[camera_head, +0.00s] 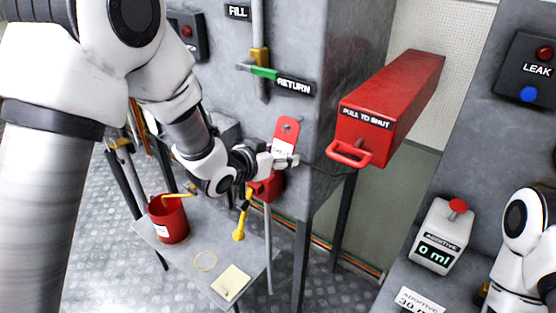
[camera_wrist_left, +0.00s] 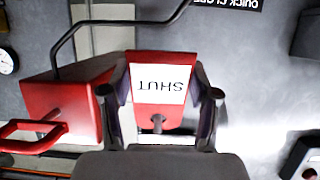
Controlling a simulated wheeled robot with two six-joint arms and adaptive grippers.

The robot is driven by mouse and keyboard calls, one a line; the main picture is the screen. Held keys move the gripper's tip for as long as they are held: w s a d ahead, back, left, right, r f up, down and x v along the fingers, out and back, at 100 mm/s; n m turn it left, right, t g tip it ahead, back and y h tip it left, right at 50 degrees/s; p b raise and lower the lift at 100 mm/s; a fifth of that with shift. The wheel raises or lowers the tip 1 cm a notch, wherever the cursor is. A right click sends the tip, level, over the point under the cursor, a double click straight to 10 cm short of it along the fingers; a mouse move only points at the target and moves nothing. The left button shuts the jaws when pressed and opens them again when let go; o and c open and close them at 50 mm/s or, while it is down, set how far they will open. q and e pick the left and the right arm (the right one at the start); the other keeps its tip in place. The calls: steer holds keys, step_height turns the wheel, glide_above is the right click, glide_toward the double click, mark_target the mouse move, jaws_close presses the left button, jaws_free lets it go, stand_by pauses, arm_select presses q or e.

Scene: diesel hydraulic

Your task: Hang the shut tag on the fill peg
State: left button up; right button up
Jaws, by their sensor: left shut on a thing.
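The shut tag (camera_head: 287,132) is a red plate with a white label and a hole near its top end in the head view. My left gripper (camera_head: 287,161) is shut on its lower part and holds it upright before the grey cabinet. In the left wrist view the tag (camera_wrist_left: 160,112) sits between the two fingers of the gripper (camera_wrist_left: 160,98), its SHUT lettering upside down. The FILL label (camera_head: 238,12) is at the top of the head view, left of a vertical pipe. I cannot clearly make out the fill peg. My right arm shows at the right edge; its gripper is out of view.
A RETURN label (camera_head: 294,86) and green handle (camera_head: 264,72) are above the tag. A red PULL TO SHUT box (camera_head: 392,98) juts out to the right. A small table (camera_head: 205,280) below carries a red bucket (camera_head: 168,222), a yellow ring and a note.

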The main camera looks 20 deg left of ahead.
arm_select(q)
steer(key=shift+w+d+f+t+h+b, duration=0.15)
steer(key=shift+w+t+b, duration=0.25)
steer(key=shift+b, duration=0.65)
steer(key=shift+w+d+f+t+h+b, duration=0.2)
steer(key=shift+w+t+b, duration=0.2)
steer(key=shift+b, duration=0.7)
steer(key=shift+w+d+f+t+h+b, duration=0.15)
steer(key=shift+w+t+b, duration=0.25)
steer(key=shift+b, duration=0.65)
steer(key=shift+w+d+t+h+b, duration=0.15)
steer(key=shift+w+t+b, duration=0.3)
steer(key=shift+b, duration=0.95)
steer(key=shift+w+d+t+h+b, duration=0.15)
steer(key=shift+w+t+b, duration=0.3)
steer(key=shift+b, duration=0.95)
steer(key=shift+f, duration=0.1)
steer(key=o, duration=1.1)
